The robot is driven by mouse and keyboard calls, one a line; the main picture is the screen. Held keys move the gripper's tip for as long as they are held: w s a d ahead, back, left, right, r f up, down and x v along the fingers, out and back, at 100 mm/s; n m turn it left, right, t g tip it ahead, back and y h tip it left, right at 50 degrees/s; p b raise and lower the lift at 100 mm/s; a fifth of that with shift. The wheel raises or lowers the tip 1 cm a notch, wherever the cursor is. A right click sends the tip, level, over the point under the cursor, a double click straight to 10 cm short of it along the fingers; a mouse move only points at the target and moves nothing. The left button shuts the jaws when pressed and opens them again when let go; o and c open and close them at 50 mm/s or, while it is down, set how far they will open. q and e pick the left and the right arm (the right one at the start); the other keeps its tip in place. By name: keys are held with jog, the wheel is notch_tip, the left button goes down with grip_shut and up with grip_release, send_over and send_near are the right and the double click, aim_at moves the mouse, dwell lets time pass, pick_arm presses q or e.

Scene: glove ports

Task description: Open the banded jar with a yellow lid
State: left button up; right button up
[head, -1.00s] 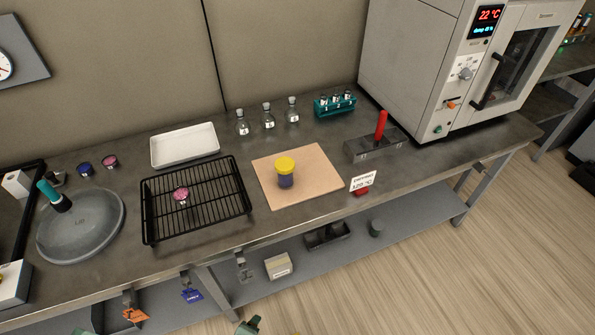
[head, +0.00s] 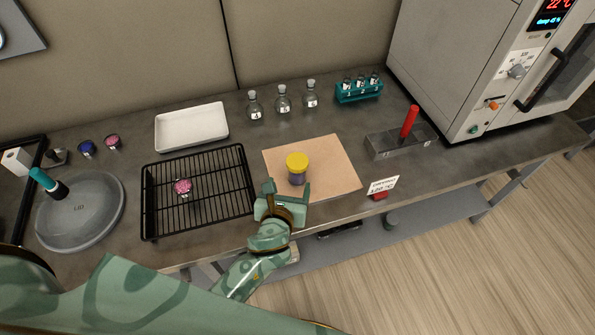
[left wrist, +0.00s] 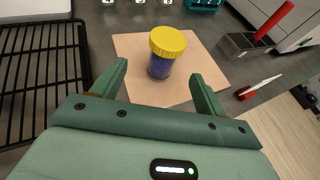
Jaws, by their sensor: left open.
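The jar with a yellow lid (head: 297,160) stands upright on a tan board (head: 338,170) in the middle of the bench. Its dark blue body (left wrist: 160,67) shows below the lid in the left wrist view. The lid sits on the jar. My left gripper (head: 286,188) is open and empty, just in front of the jar on the near side. In the left wrist view its two fingers (left wrist: 160,85) point toward the jar, which is beyond the fingertips and between their lines. My right gripper is not in view.
A white tray (head: 191,127) and several flasks (head: 283,99) stand behind. A metal block with a red handle (head: 400,140) and a sign (head: 383,185) are at right.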

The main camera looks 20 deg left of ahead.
aim_at(294, 173)
pick_arm(q)
jog(key=x, duration=0.4)
jog(key=shift+w+f+b, duration=0.25)
jog(key=shift+b, duration=0.1)
jog(key=shift+w+f, duration=0.1)
jog(key=shift+w, duration=0.2)
jog(key=shift+w+f+b, duration=0.2)
jog(key=shift+w+b, duration=0.2)
jog(key=shift+w, duration=0.05)
jog(key=x, duration=0.1)
jog(key=b+x, duration=0.1)
jog(key=x, duration=0.2)
jog(key=shift+w+d+f+b, duration=0.1)
jog(key=shift+w+d+b, duration=0.15)
jog(key=shift+d+b, duration=0.05)
jog(key=shift+s, duration=0.1)
jog(key=c, duration=1.1)
